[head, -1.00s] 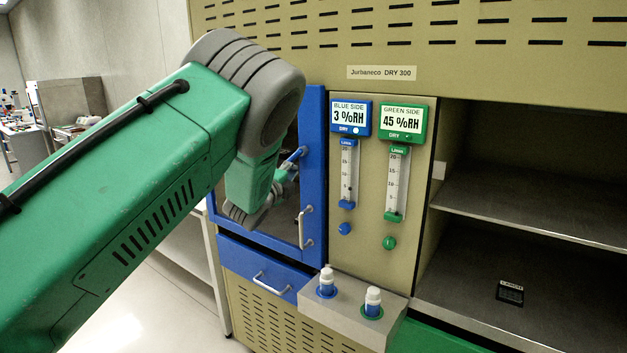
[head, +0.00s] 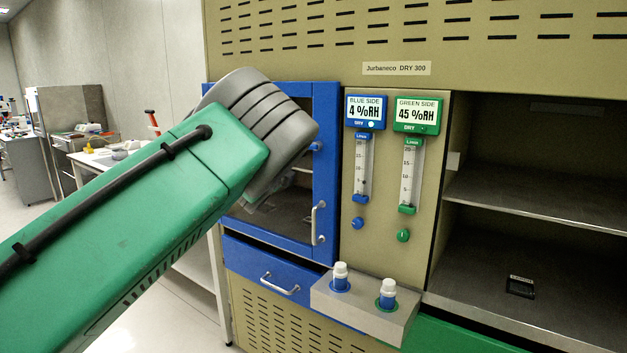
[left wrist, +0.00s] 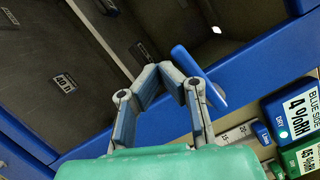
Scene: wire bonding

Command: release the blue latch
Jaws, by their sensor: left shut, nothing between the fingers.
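The blue latch (left wrist: 200,76) is a slim blue lever on the blue door frame in the left wrist view. In the head view only a small blue part of it (head: 316,146) shows at the right side of the blue-framed glass door (head: 325,180). My left gripper (left wrist: 171,72) is shut and empty, its fingertips right beside the lever in the left wrist view. I cannot tell whether they touch it. My right gripper is in neither view.
A silver door handle (head: 318,222) sits below the latch. A blue drawer (head: 265,272) lies under the door. Two white-capped bottles (head: 340,277) (head: 387,293) stand on a ledge. The open compartment on the right holds a small dark item (head: 520,286).

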